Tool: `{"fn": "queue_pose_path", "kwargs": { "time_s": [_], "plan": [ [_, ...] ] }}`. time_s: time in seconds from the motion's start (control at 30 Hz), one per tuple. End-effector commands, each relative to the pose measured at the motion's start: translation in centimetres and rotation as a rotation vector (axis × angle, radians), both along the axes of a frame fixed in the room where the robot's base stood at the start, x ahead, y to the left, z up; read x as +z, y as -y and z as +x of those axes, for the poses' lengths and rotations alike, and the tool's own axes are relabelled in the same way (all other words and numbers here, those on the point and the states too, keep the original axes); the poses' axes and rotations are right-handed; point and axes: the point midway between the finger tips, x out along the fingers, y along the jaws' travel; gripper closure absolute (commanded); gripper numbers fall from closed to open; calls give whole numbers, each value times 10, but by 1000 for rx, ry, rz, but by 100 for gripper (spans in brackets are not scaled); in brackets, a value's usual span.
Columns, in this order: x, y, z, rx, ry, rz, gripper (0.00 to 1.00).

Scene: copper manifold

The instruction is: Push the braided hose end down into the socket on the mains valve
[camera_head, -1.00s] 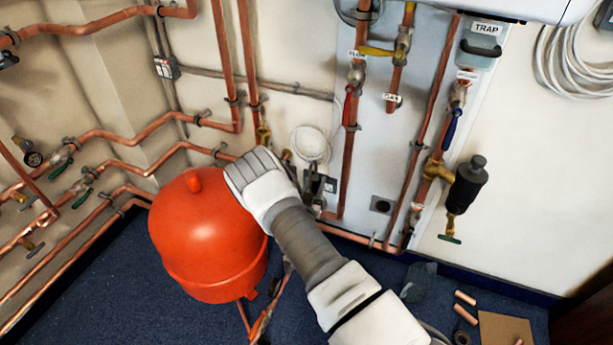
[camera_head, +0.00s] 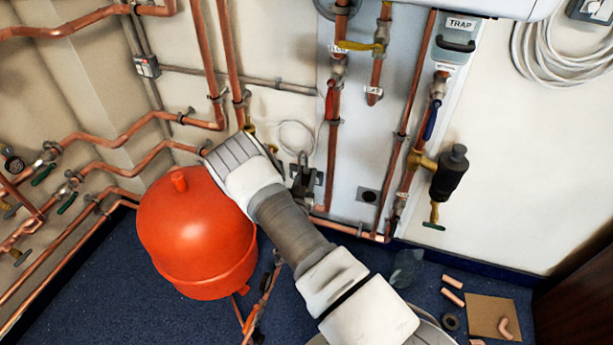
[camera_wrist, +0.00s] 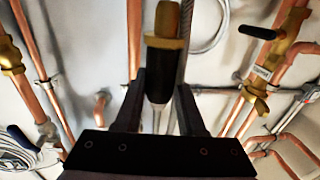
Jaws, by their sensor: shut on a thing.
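In the head view my white wrist hides my fingers and the hose end. A small brass fitting (camera_head: 249,128) shows on the wall pipe just beyond my wrist; I cannot tell if it is the mains valve.
A red tank (camera_head: 198,235) stands left of and below my wrist. Copper pipes (camera_head: 212,60) run close on the wall. A black-bodied valve (camera_head: 449,175) is at right. A board (camera_head: 490,313) and copper offcuts lie on the blue floor at lower right.

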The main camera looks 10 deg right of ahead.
Motion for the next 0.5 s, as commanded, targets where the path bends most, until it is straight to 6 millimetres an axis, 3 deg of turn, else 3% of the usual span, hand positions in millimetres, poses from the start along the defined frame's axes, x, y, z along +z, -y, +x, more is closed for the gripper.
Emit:
{"fn": "queue_pose_path", "kwargs": {
  "time_s": [0.5],
  "plan": [
    [32,0,0,1,1,0,100]
  ]
}}
